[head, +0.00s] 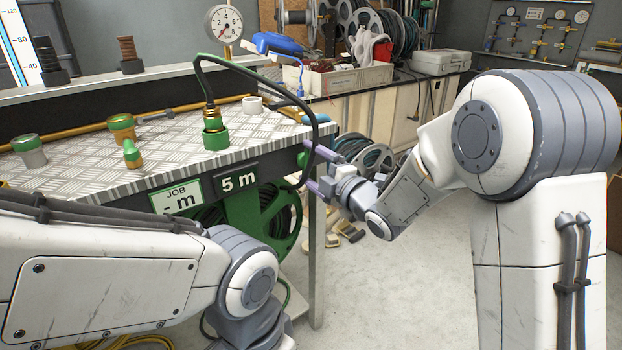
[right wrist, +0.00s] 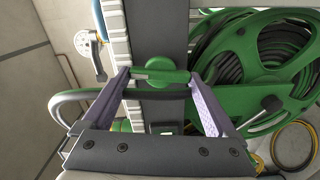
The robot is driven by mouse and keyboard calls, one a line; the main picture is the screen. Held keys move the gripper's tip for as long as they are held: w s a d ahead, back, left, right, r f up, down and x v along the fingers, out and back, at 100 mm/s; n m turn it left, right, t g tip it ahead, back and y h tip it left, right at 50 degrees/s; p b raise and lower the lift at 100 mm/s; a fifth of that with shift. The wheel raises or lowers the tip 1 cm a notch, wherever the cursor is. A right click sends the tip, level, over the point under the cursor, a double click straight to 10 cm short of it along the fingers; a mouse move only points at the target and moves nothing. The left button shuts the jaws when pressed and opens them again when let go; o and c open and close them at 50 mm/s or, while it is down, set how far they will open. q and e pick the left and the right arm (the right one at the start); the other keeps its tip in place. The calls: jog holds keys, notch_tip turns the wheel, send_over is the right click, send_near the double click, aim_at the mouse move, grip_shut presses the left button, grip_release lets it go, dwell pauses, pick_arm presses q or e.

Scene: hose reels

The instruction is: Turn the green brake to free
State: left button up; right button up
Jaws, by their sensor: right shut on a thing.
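My left gripper is out of view.
The bench top (head: 75,165) carries green and brass fittings. A black hose (head: 318,110) arcs from a green coupling (head: 215,134) down past the bench's right end, close to my right gripper. Signs (head: 239,181) hang on the front.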

jog(key=shift+f+n+b, duration=0.1)
jog(key=shift+n+b, duration=0.8)
jog(key=shift+b, duration=0.05)
jog(key=o, duration=1)
jog(key=v, duration=1)
jog(key=shift+s+d+p, duration=0.15)
jog(key=shift+p, duration=0.25)
